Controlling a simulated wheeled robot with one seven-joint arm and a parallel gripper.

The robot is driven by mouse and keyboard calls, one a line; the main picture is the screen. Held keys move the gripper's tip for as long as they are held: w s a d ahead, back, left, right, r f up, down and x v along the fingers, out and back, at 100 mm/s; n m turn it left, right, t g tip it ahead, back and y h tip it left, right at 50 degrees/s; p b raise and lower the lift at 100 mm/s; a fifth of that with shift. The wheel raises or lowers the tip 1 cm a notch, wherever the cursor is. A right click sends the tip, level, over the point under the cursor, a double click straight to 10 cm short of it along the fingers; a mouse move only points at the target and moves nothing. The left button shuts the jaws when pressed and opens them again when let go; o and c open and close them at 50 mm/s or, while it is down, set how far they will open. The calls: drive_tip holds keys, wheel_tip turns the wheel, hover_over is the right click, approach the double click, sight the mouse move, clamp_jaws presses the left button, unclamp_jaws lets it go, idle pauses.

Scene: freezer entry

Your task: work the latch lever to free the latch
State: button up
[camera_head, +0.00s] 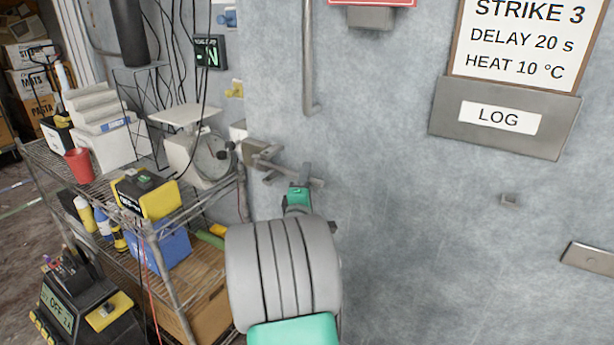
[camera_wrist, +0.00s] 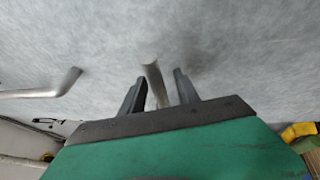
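The latch (camera_head: 262,152) is a small grey-brown metal block with bars, on the pale wall just right of the shelf rack.
A wire rack (camera_head: 170,225) with a scale (camera_head: 208,155), a yellow-black box (camera_head: 145,195) and bottles stands close on the left. A vertical handle bar (camera_head: 308,60) and a LOG holder (camera_head: 505,117) are on the wall. The wall right of my arm is mostly clear.

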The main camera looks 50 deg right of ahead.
clamp_jaws()
drive_tip(key=shift+a+f, duration=0.1)
drive_tip(key=shift+f, duration=0.15)
idle(1.1)
